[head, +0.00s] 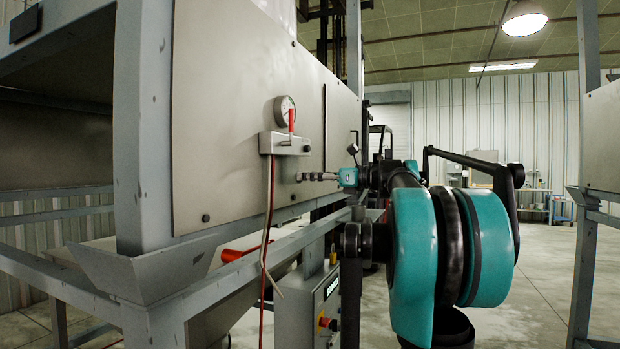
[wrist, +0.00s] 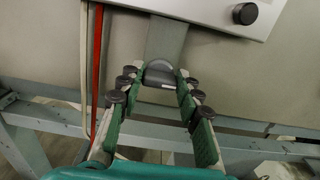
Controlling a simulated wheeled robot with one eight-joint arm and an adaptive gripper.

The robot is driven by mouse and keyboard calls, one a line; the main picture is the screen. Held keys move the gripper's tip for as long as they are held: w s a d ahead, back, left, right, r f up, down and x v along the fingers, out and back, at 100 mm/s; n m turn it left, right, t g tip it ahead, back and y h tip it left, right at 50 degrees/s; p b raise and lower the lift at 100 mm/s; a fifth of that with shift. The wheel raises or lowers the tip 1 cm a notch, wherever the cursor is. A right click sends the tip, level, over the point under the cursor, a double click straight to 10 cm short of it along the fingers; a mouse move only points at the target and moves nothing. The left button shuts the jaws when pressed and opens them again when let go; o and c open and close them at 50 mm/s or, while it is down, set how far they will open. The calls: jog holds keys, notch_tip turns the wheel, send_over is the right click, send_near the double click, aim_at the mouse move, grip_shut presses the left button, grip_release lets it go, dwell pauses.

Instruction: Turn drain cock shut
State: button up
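My gripper (head: 318,177) reaches left to the metal panel, just below a grey box. In the wrist view its two green-padded fingers (wrist: 164,80) run up toward the panel. Between their tips is a dark rounded piece with a pale mark (wrist: 159,77), likely the drain cock, at the lower end of a flat grey strip (wrist: 166,40) under the box. The fingertips are close on both sides of it; whether they press on it I cannot tell. In the head view this piece is too small to make out. An upright red lever (head: 291,119) stands on the box.
The grey box (head: 284,144) carries a black knob (wrist: 245,13), with a round gauge (head: 285,107) above. A red cord (wrist: 97,60) hangs left of my fingers. A grey frame rail (wrist: 60,118) runs below. A control box (head: 310,306) stands lower down. Open floor lies right.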

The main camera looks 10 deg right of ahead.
jog(key=c, duration=0.5)
jog(key=shift+o, duration=0.2)
jog(key=shift+n, duration=0.3)
jog(key=shift+s+a+f+n, duration=0.1)
jog(key=shift+n, duration=4.2)
jog(key=shift+s+f+n, duration=0.1)
jog(key=shift+n, duration=4.2)
jog(key=o, duration=1.2)
jog(key=shift+c, duration=0.2)
